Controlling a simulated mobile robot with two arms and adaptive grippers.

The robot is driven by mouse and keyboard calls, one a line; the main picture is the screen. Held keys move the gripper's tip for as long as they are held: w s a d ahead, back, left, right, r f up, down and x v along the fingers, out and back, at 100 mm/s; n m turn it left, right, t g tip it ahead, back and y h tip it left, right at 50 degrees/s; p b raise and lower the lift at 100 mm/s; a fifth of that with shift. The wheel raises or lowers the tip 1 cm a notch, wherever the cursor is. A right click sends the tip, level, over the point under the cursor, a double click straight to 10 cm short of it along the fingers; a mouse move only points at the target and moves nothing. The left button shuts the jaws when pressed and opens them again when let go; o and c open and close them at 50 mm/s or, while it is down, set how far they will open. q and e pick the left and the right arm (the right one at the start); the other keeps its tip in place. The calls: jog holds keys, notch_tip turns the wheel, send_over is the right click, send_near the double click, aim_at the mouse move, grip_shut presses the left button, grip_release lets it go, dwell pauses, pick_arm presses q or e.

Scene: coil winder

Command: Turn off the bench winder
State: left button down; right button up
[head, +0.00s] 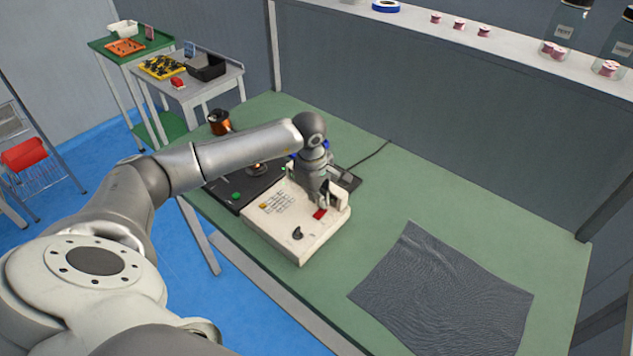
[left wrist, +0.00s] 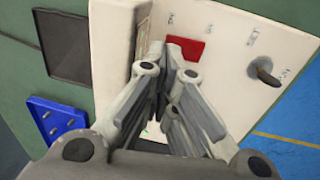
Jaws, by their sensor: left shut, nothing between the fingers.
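The bench winder (head: 292,243) is a cream-coloured box with a black base on the green bench. A red switch (head: 320,214) and a dark knob (head: 297,233) sit on its top panel. My left gripper (head: 328,204) is shut and empty, pointing down over the panel beside the red switch. In the left wrist view the shut fingers (left wrist: 166,50) reach the near edge of the red switch (left wrist: 186,46), and the knob (left wrist: 265,72) is to the right. I cannot tell whether the fingertips touch the switch. My right gripper is not in view.
A dark cloth (head: 446,292) lies on the bench at right. A copper spool (head: 220,122) stands on the bench at far left. A shelf (head: 500,50) with jars and small spools runs along the back. A blue tray (left wrist: 55,118) lies near the winder.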

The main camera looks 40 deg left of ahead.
pick_arm(q)
jog(key=shift+f, duration=0.35)
jog(key=shift+f, duration=0.1)
jog(key=shift+w+f+g+b, duration=0.1)
jog(key=shift+f+g+b, duration=0.25)
jog(key=shift+b, duration=0.25)
jog(key=shift+r, duration=0.1)
jog(key=shift+s+p, duration=0.25)
jog(key=shift+p, duration=0.1)
jog(key=shift+s+r, duration=0.3)
jog(key=shift+s, duration=0.2)
jog(key=shift+r, duration=0.1)
